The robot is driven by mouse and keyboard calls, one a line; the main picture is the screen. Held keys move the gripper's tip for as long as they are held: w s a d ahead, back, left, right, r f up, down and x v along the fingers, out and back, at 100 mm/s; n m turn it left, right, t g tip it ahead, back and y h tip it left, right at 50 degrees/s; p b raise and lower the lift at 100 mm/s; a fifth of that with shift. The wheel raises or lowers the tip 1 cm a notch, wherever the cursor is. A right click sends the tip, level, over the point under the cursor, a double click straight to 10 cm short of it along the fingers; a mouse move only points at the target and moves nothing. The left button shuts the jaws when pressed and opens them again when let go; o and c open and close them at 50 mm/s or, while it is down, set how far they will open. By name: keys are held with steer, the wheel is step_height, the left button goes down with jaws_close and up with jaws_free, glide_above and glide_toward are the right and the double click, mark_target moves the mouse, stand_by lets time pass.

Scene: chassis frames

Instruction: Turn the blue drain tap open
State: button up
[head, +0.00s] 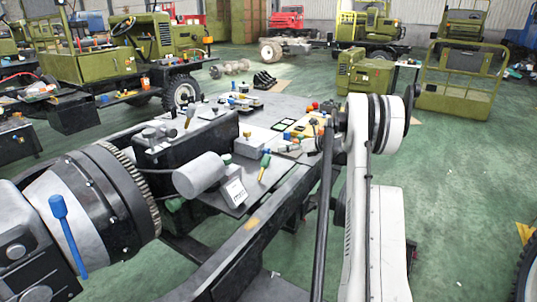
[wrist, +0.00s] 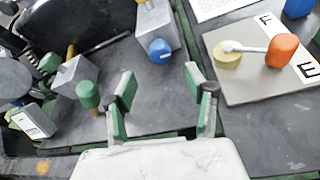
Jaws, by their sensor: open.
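In the wrist view a blue round knob (wrist: 160,51), which looks like the drain tap, sits on the end of a pale grey block (wrist: 153,22) on the dark work surface. My gripper (wrist: 160,76) is open and empty. Its two green-padded fingers stand apart, and the blue knob shows in the picture just above the gap between them, not touched by either. How far below the fingertips the knob lies cannot be told. In the head view a long blue lever (head: 62,222) stands in the left foreground.
A green knob (wrist: 88,94) on a yellow stem stands left of the fingers. A grey board (wrist: 250,88) marked F and E, with an orange knob (wrist: 284,50), lies to the right.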

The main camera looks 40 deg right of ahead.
mark_target(269, 152)
steer(key=b+x, duration=0.1)
steer(key=x, duration=0.8)
steer(key=shift+w+b, duration=0.2)
steer(key=shift+b, duration=0.15)
steer(key=shift+a, duration=0.1)
steer(key=c, duration=1.1)
steer(key=shift+c, duration=0.2)
steer(key=shift+h, duration=0.3)
steer(key=n+h, duration=0.1)
steer(key=n, duration=0.2)
steer(key=shift+a+t+h, duration=0.1)
steer(key=shift+t+h, duration=0.3)
steer(key=n+t+h+b, duration=0.1)
steer(key=n+h, duration=0.1)
steer(key=n, duration=0.1)
steer(key=shift+f+n, duration=0.1)
steer(key=shift+n, duration=0.3)
steer(key=shift+s, duration=0.1)
